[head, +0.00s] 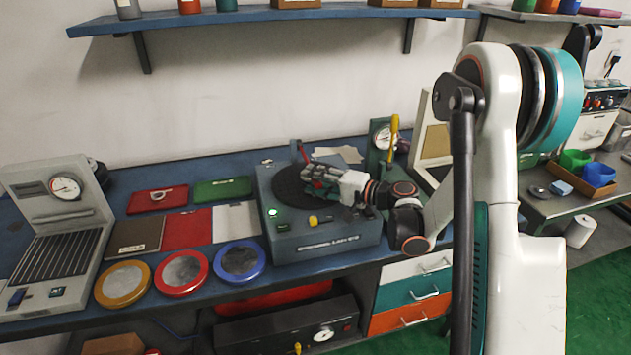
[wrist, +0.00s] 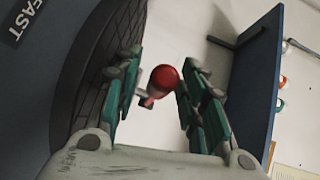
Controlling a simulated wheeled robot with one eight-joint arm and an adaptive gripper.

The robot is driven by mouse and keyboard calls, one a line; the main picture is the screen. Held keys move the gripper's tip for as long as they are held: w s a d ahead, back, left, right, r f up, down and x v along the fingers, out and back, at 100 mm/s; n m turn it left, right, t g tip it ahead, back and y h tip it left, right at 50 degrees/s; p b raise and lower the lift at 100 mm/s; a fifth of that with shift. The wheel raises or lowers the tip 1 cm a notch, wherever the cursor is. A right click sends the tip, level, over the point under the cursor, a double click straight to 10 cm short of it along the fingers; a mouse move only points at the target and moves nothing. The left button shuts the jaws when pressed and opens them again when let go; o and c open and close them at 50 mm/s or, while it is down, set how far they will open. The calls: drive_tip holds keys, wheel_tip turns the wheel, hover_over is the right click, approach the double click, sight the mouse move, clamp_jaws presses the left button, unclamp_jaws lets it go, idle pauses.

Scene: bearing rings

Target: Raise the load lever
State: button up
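A lever with a red handle (head: 299,148) stands at the back of the grey machine (head: 330,243), behind its dark round plate (head: 287,187). Another lever with a yellow handle (head: 394,130) rises beside a green gauge stand to the right. I cannot read which one is labelled the load lever. My gripper (head: 318,180) is over the round plate. In the wrist view, my gripper (wrist: 160,62) has its fingers spread apart. A red rounded knob (wrist: 164,78) shows between them, nearer the right finger; no grip on it shows. How deep it lies between the fingers is unclear.
A yellow knob (head: 313,220) and a lit green lamp (head: 272,212) are on the machine's front. Three coloured rings, with the blue one (head: 240,260) nearest, lie left of it. A gauge box (head: 60,230) stands at far left. A shelf (head: 250,15) hangs above.

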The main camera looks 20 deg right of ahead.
clamp_jaws()
drive_tip(key=shift+r, duration=0.1)
